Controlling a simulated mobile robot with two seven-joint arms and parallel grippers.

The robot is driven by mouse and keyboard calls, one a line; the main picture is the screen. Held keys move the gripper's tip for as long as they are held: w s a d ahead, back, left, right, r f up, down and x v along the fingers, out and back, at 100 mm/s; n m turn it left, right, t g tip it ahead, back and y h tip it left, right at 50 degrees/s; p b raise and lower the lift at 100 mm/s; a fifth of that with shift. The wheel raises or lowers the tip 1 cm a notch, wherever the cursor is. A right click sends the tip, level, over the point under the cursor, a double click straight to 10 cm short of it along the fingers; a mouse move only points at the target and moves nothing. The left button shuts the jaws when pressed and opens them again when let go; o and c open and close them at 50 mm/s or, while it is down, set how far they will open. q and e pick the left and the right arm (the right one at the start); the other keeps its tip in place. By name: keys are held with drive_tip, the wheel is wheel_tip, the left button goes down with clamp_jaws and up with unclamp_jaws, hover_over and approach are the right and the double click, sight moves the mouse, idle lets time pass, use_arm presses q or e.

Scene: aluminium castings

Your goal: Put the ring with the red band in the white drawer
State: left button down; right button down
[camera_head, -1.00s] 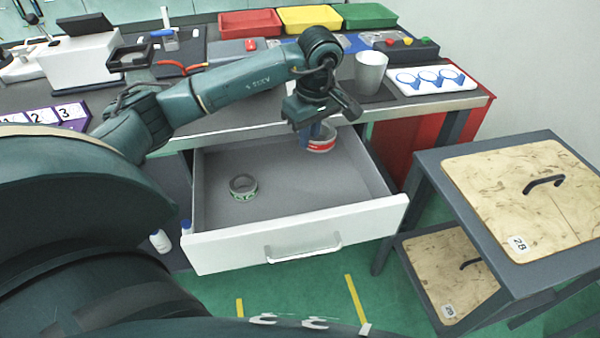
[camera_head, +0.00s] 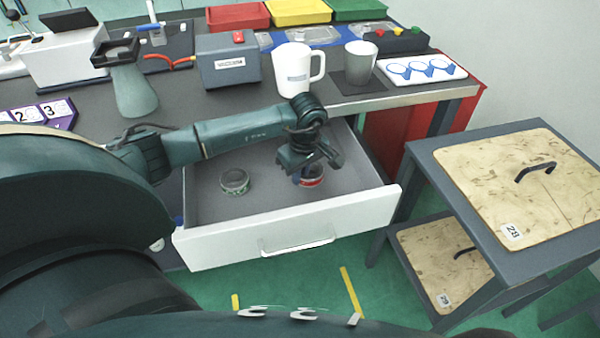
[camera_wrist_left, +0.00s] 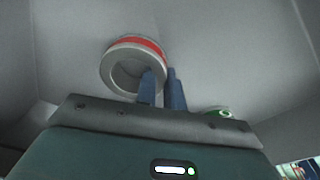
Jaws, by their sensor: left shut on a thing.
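The ring with the red band (camera_head: 314,181) is inside the open white drawer (camera_head: 290,233), in its right half. My left gripper (camera_head: 302,171) reaches down into the drawer and is shut on this ring, partly covering it. In the left wrist view the ring (camera_wrist_left: 112,72) is tilted, and the blue fingers (camera_wrist_left: 162,88) grip its wall. I cannot tell whether the ring touches the drawer floor. A second ring with a green band (camera_head: 234,182) lies on the drawer floor to the left. It is partly hidden in the left wrist view (camera_wrist_left: 219,111). My right gripper is not in view.
On the bench above the drawer stand a grey box (camera_head: 229,62), a white mug (camera_head: 295,70), a grey cup (camera_head: 359,62) and a white tray with blue circles (camera_head: 421,70). A dark side table (camera_head: 440,158) with wooden panels stands at the right.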

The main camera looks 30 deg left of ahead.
sight(304, 178)
use_arm(q)
drive_tip(key=shift+f, duration=0.15)
drive_tip(key=c, duration=1.5)
unclamp_jaws()
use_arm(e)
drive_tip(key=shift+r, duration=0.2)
use_arm(q)
drive_tip(key=shift+r, duration=0.5)
wheel_tip(304, 178, up, 11)
drive_tip(key=d, duration=0.1)
drive_tip(key=shift+s+d+r+p, duration=0.15)
drive_tip(key=shift+s+p, duration=0.1)
drive_tip(key=shift+p, duration=0.1)
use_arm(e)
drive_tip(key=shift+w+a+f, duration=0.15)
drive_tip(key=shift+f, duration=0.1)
